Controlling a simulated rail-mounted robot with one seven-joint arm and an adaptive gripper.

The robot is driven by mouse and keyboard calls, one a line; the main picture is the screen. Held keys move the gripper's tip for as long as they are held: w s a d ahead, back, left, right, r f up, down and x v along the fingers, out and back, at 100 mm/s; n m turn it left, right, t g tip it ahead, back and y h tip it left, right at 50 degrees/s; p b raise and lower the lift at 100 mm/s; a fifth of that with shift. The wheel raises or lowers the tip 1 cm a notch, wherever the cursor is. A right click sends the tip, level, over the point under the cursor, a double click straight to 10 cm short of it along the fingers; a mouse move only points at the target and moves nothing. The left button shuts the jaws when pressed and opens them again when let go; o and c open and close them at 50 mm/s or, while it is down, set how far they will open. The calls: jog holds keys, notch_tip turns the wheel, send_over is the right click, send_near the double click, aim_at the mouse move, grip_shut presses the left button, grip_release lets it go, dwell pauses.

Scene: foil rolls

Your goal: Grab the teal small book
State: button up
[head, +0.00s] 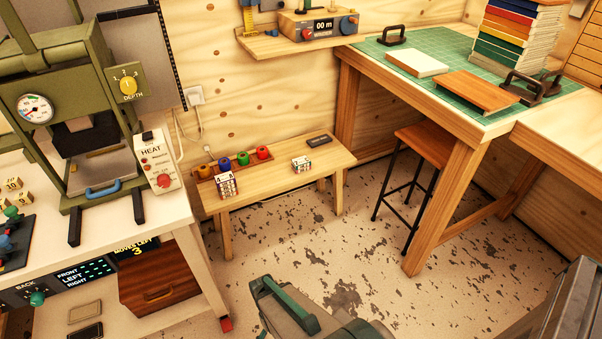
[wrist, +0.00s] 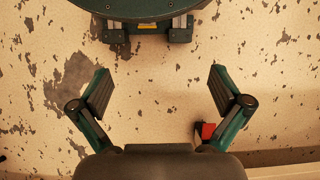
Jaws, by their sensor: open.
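My gripper (wrist: 160,92) is open and empty in the wrist view, its two fingers spread wide above bare speckled floor. No separate small teal book can be clearly made out. In the head view, a tall stack of books (head: 512,38) with differently coloured spines stands at the back right of the workbench; green and blue spines show, but I cannot tell whether one is the teal small book. Neither is near my gripper.
A low wooden bench (head: 275,180) holds coloured rolls and small boxes. A stool (head: 425,145) stands under the workbench. The green press (head: 75,110) is on the left table. The speckled floor (head: 300,235) between them is clear. Black weights (head: 393,35) rest on the mat.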

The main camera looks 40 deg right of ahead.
jog(key=w+d+f+m+t+y+b, duration=0.1)
jog(key=w+d+f+m+t+b, duration=0.2)
jog(key=w, duration=0.4)
jog(key=w+d+f+m+t+y+b, duration=0.1)
jog(key=w+d+f+m+b, duration=0.1)
jog(key=w+d+f+b, duration=0.4)
jog(key=m+t+h+b, duration=0.8)
jog(key=m+t+b, duration=0.7)
jog(key=m, duration=1.6)
send_near(304, 164)
jog(key=w+d+f+t+p, duration=0.1)
jog(key=w+f+t+p, duration=0.1)
jog(key=w, duration=0.1)
jog(key=b+x, duration=0.3)
jog(key=x, duration=0.6)
jog(key=shift+w+d+f, duration=0.1)
jog(key=shift+w+f, duration=0.05)
jog(key=shift+f, duration=0.05)
jog(key=c, duration=1)
